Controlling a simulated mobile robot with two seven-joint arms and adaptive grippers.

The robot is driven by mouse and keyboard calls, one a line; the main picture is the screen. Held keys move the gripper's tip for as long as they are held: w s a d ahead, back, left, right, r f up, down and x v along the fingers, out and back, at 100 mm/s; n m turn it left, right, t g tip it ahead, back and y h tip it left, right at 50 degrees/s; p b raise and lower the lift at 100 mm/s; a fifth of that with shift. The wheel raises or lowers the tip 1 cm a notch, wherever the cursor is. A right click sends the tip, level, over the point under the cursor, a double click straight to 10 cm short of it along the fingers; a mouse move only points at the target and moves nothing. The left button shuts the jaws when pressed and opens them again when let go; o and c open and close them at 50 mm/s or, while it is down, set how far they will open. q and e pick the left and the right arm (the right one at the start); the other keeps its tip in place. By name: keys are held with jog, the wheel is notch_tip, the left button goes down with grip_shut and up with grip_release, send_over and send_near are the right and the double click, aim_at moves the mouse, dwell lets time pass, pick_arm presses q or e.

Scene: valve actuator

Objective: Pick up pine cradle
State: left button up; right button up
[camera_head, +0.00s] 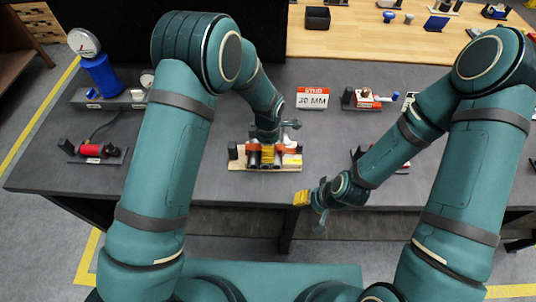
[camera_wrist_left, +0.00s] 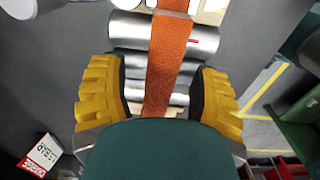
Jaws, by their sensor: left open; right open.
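The pine cradle (camera_head: 237,164) is a pale wooden base near the front edge of the dark table in the head view. It carries grey metal cylinders and orange parts. My left gripper (camera_head: 267,154) is down over its middle and hides part of it. In the left wrist view the yellow fingers of my left gripper (camera_wrist_left: 160,92) stand apart, on either side of an orange strap (camera_wrist_left: 167,60) that crosses a metal cylinder (camera_wrist_left: 128,32). I cannot tell whether they touch anything. My right gripper (camera_head: 310,207) is open and empty, just off the table's front edge.
A red and white "STUB 30 MM" sign (camera_head: 312,98) stands behind the cradle to the right. A red and white device (camera_head: 367,98) sits farther right. A blue gauge unit (camera_head: 100,75) and a red cylinder fixture (camera_head: 94,150) are at left. A wooden table (camera_head: 350,40) is behind.

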pick_arm(q)
jog(key=shift+f, duration=0.2)
dwell(0.4)
grip_shut()
